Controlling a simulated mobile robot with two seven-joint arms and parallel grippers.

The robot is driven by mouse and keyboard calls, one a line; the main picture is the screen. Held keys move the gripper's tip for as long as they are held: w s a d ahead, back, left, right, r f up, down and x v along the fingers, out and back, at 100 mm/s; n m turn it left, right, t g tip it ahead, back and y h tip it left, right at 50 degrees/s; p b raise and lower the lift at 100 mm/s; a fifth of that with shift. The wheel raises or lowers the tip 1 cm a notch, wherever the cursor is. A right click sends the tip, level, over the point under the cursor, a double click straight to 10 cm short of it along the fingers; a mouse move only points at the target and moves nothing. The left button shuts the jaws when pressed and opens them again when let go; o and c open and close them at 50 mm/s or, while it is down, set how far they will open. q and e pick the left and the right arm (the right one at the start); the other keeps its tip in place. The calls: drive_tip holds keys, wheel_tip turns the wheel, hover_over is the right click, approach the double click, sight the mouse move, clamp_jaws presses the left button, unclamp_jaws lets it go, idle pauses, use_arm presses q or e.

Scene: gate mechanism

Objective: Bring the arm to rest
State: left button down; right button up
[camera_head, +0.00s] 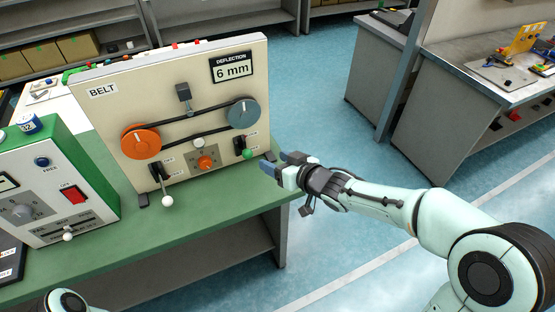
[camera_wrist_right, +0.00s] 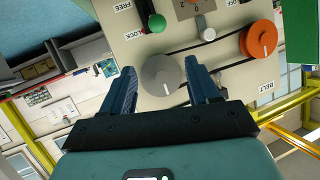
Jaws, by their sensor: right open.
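My right arm reaches in from the right in the head view, and its right gripper (camera_head: 278,163) is beside the right edge of the belt panel (camera_head: 110,125). In the right wrist view the two blue fingers of the right gripper (camera_wrist_right: 160,85) are apart with nothing between them touching. The grey pulley (camera_wrist_right: 163,75) appears between the fingertips in that view, with the panel beyond. In the head view the fingertips are near the green-knobbed lever (camera_head: 247,154), apart from it as far as I can tell. My left gripper is not visible; only a bit of my left arm (camera_head: 65,301) shows at the bottom.
The panel carries an orange pulley (camera_head: 141,141), a white-knobbed lever (camera_head: 167,201) and a display (camera_head: 232,67) reading 6 mm. A green-and-white box (camera_head: 60,190) stands left on the green table (camera_head: 190,225). Open floor (camera_head: 320,110) lies right of the table.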

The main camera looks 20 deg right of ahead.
drive_tip(key=shift+f, duration=0.1)
idle(0.4)
drive_tip(key=s+a+f+m+g, duration=0.2)
drive_tip(key=s+f+g, duration=0.15)
drive_tip(key=f, duration=1.05)
drive_tip(key=s+a+f+m+g, duration=0.1)
drive_tip(key=s+f+m+g, duration=0.2)
drive_tip(key=f, duration=1)
drive_tip(key=s+a+f+g, duration=0.2)
drive_tip(key=s+f, duration=0.6)
drive_tip(key=s, duration=0.4)
drive_tip(key=s+a+f+g, duration=0.2)
drive_tip(key=s+f+g, duration=0.3)
drive_tip(key=s, duration=0.8)
wheel_tip(320, 180, down, 4)
drive_tip(key=shift+a+r+m+h, duration=0.2)
drive_tip(key=shift+a+m+h, duration=0.1)
drive_tip(key=shift+a, duration=0.05)
use_arm(q)
drive_tip(key=c, duration=1.8)
unclamp_jaws()
use_arm(e)
drive_tip(key=shift+g, duration=0.25)
